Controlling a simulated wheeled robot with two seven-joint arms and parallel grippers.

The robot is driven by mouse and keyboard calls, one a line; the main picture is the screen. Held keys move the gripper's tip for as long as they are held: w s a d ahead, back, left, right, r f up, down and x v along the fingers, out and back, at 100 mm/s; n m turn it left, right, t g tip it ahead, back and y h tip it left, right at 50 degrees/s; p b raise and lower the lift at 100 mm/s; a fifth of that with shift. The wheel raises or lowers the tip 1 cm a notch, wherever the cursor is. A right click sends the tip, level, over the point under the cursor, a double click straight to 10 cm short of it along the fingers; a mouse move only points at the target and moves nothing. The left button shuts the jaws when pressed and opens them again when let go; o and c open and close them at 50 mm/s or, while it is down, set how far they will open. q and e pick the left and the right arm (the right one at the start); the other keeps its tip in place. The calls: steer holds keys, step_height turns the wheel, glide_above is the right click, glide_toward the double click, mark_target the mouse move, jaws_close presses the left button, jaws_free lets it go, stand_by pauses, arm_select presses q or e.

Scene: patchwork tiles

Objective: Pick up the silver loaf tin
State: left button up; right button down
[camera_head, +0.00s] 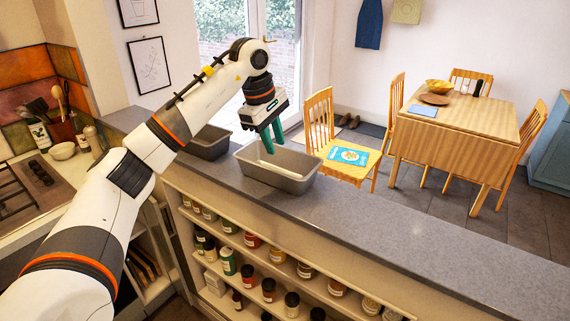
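The silver loaf tin (299,185) is an open, empty-looking rectangular pan standing upright on the grey counter. My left gripper (275,147) has two green fingers pointing down at the tin's far long rim. The nearer finger overlaps the tin's inside, and the other shows at or just beyond the far rim. A gap shows between the fingers, so the gripper is open. I cannot tell whether either finger touches the tin. My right gripper is not in view.
A darker loaf tin (209,147) stands to the left on the same counter (400,220), partly hidden by my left arm. The counter's right part is clear. Shelves of jars (305,270) lie below. A chair (320,115) with a blue book (347,156) stands behind.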

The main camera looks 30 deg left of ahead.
mark_target(263, 166)
arm_select(q)
steer(key=s+a+r+y, duration=0.1)
steer(key=s+a+r, duration=0.1)
steer(key=a, duration=0.2)
steer(key=shift+g, duration=0.4)
steer(key=f+p, duration=0.1)
steer(key=f, duration=0.1)
steer(key=w+f, duration=0.1)
steer(key=f, duration=0.2)
steer(key=shift+w+f+p, duration=0.1)
steer(key=shift+f+p, duration=0.05)
steer(key=shift+p, duration=0.25)
steer(key=shift+w+f, duration=0.1)
steer(key=shift+f, duration=0.45)
steer(key=shift+d+f+p, duration=0.1)
steer(key=shift+f+p, duration=0.25)
steer(key=shift+p, duration=0.15)
steer(key=f, duration=0.1)
steer(key=f+p, duration=0.1)
steer(key=f, duration=0.1)
steer(key=shift+w+d+f+p, duration=0.25)
steer(key=shift+d+p, duration=0.05)
steer(key=shift+p, duration=0.1)
steer(key=shift+w+f, duration=0.1)
steer(key=shift+f, duration=0.35)
steer(key=shift+c, duration=0.2)
steer(key=shift+r, duration=0.1)
jaws_close()
